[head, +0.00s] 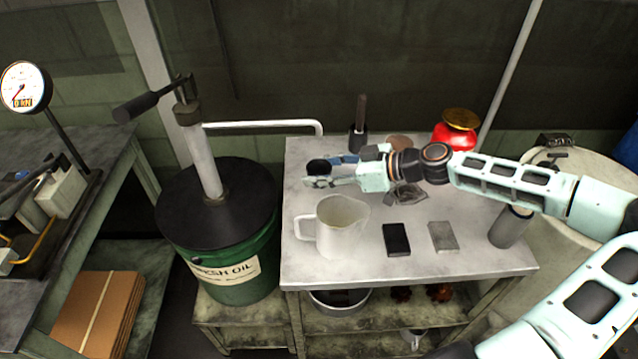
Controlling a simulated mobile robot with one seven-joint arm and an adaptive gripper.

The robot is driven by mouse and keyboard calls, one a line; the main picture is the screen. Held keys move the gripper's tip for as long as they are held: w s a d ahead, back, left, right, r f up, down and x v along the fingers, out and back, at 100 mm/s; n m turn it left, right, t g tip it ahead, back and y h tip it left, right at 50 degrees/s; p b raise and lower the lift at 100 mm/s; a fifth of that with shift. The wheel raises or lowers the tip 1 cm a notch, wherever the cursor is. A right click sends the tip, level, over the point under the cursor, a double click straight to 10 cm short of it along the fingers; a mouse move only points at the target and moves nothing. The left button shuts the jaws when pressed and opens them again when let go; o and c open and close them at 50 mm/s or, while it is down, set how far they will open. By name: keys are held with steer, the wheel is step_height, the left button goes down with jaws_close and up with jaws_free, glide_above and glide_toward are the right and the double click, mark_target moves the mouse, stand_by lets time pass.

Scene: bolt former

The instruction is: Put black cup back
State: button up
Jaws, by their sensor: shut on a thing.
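The black cup (318,167) is at the back left of the grey metal table (460,262). Its dark round opening faces up and it looks roughly upright. My gripper (322,173) reaches in from the right and is shut on the cup, with one finger on its near side and the other behind it. The near finger hides the cup's lower part, so I cannot tell whether its base touches the table.
A white pitcher (341,226) stands in front of my gripper. A black block (396,240) and a grey block (443,237) lie to its right. A dark cylinder (510,227), a red pot (453,138) and a dark holder with a rod (358,138) stand around. A green oil drum (228,262) is left.

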steer(key=shift+f, duration=1.9)
steer(key=shift+f+b, duration=0.2)
steer(key=shift+b, duration=0.1)
steer(key=o, duration=1.1)
steer(key=shift+o, duration=0.2)
steer(key=shift+r, duration=0.15)
steer(key=shift+d+r+p, duration=0.1)
steer(key=shift+r+p, duration=0.1)
steer(key=shift+p, duration=0.1)
steer(key=v, duration=0.7)
steer(key=shift+s+d, duration=0.1)
steer(key=shift+s, duration=0.05)
steer(key=shift+f, duration=0.1)
